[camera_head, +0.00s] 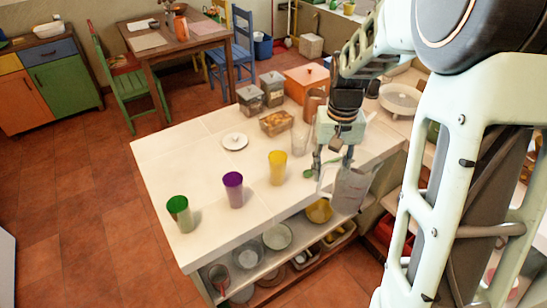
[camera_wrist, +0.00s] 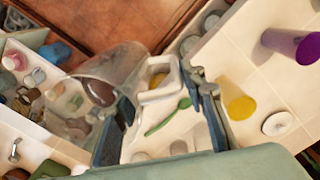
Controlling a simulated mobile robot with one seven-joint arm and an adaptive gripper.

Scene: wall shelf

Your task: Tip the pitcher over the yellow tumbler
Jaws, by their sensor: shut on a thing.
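The clear pitcher (camera_head: 350,190) is at the front right edge of the white counter in the head view, looking close to upright. In the wrist view the pitcher (camera_wrist: 120,68) shows at upper left, its white handle (camera_wrist: 163,82) between my fingers. My gripper (camera_head: 333,165) is shut on the pitcher; it also shows in the wrist view (camera_wrist: 160,105). The yellow tumbler (camera_head: 278,167) stands upright on the counter, left of my gripper and apart from the pitcher. It shows right of the fingers in the wrist view (camera_wrist: 240,104). I cannot tell what the pitcher holds.
A purple tumbler (camera_head: 233,188) and a green tumbler (camera_head: 179,212) stand farther left. A clear glass (camera_head: 300,140) and a green spoon (camera_head: 310,173) are close to my gripper. A white lid (camera_head: 235,141) lies behind. Bowls fill the shelf below the counter.

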